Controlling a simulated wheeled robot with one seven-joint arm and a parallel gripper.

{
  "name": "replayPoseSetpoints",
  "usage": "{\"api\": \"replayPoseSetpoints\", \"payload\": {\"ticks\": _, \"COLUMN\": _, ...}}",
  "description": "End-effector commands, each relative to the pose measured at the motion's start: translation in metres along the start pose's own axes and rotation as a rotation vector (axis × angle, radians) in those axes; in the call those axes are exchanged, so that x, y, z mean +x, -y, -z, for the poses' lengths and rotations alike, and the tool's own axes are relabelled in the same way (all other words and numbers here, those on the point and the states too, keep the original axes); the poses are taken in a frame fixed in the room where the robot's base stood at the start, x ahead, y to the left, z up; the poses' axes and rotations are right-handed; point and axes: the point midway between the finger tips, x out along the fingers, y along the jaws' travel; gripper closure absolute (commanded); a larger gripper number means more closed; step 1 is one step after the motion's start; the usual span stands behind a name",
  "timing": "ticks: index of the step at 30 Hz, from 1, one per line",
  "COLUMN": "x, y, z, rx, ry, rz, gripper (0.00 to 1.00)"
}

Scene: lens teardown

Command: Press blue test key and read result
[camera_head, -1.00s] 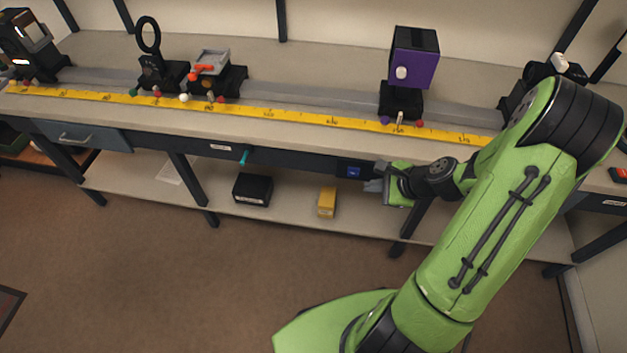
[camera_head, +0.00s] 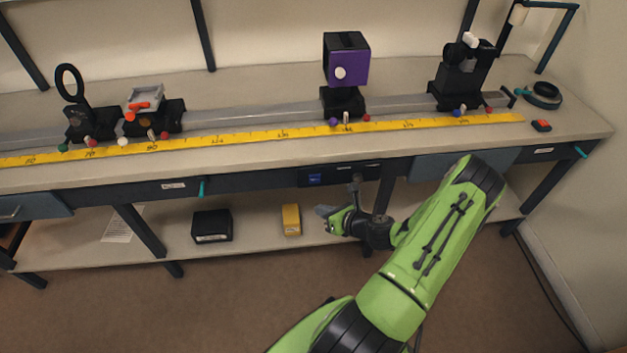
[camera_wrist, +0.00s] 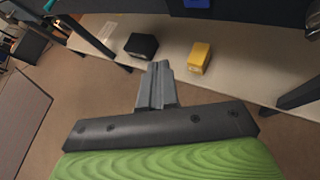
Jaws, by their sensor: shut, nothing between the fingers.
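The blue test key (camera_head: 315,180) is a small blue square on the dark panel (camera_head: 340,174) on the bench's front edge. It also shows, partly cut off, at the top of the wrist view (camera_wrist: 197,3). My gripper (camera_head: 327,211) is shut and empty, in front of the bench, below the panel and apart from the key. In the wrist view its closed fingers (camera_wrist: 157,68) point toward the lower shelf. I cannot read any result in these frames.
A yellow box (camera_head: 291,220) and a black box (camera_head: 212,225) stand on the lower shelf (camera_head: 255,232). Above, a yellow ruler (camera_head: 250,136) runs along the rail, with a purple cube (camera_head: 348,62) on a mount. A dark bench leg (camera_head: 386,200) stands behind my arm.

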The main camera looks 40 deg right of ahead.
Motion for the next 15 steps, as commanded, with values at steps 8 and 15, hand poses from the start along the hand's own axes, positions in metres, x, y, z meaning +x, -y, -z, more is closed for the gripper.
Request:
{"api": "replayPoseSetpoints", "payload": {"ticks": 8, "x": 0.03, "y": 0.021, "z": -0.022, "rx": -0.007, "ry": 0.001, "rz": 0.0, "gripper": 1.0}}
{"api": "replayPoseSetpoints", "payload": {"ticks": 15, "x": 0.05, "y": 0.035, "z": -0.037, "rx": -0.004, "ry": 0.0, "rz": -0.001, "gripper": 1.0}}
